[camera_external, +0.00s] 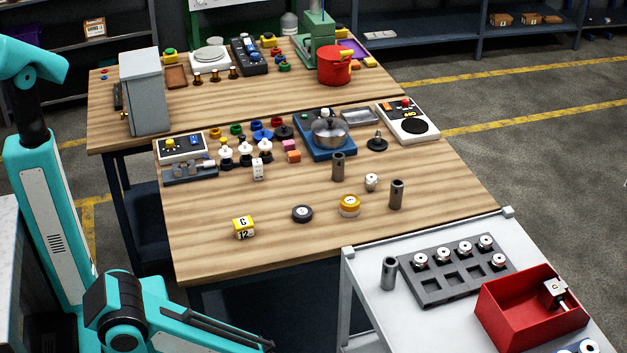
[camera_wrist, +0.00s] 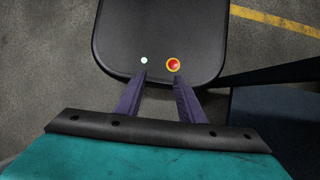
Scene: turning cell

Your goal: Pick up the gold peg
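I cannot single out a gold peg for certain. Several small brown-gold pegs (camera_external: 215,75) stand in a row on the far bench, in front of a white scale. A gold-ringed round piece (camera_external: 349,205) lies on the near bench. My gripper (camera_wrist: 160,76) shows in the wrist view with its two dark purple fingers apart and nothing between them. It points at a black rounded panel (camera_wrist: 160,30) with a white dot and a red button ringed in yellow. No peg shows in the wrist view. In the external view my arm is low at the bottom left, away from the pegs.
The near bench (camera_external: 230,200) holds a yellow block (camera_external: 243,227), grey cylinders (camera_external: 396,194) and a blue-based pot (camera_external: 327,135). A grey cabinet (camera_external: 146,92) stands at the far bench's left. A white table (camera_external: 365,320) at right carries a slotted tray and a red bin (camera_external: 515,325).

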